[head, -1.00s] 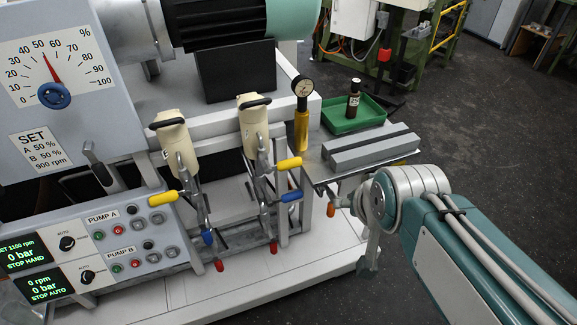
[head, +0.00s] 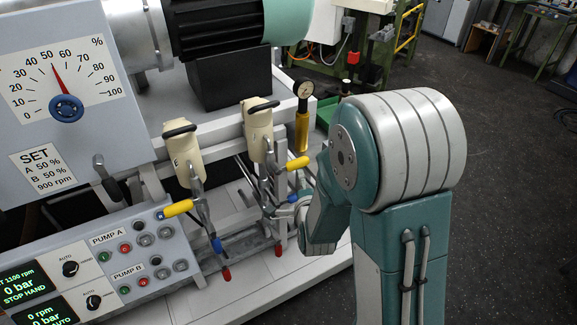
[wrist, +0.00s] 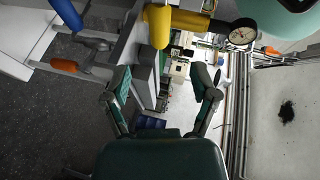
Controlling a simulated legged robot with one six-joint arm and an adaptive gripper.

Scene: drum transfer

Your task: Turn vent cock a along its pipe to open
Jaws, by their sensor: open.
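Lever handles in yellow, blue and red stand at two cream pump units. At the left unit, a yellow handle (head: 178,208), a blue handle (head: 217,245) and a red handle (head: 226,275) show. At the right unit, a yellow handle (head: 298,163) and a red handle (head: 279,248) show. No label lets me tell which is vent cock a. In the wrist view, a yellow handle (wrist: 158,25), a blue handle (wrist: 67,14) and an orange handle (wrist: 64,66) lie beyond my fingers. My gripper (wrist: 164,84) is open and empty; my arm partly hides it in the head view.
A pressure gauge (head: 303,90) stands on a yellow post behind the right unit. The control panel (head: 125,255) is at lower left, the percent dial (head: 66,107) above it. The dark floor (head: 510,200) at right is clear. My arm covers most of the green tray.

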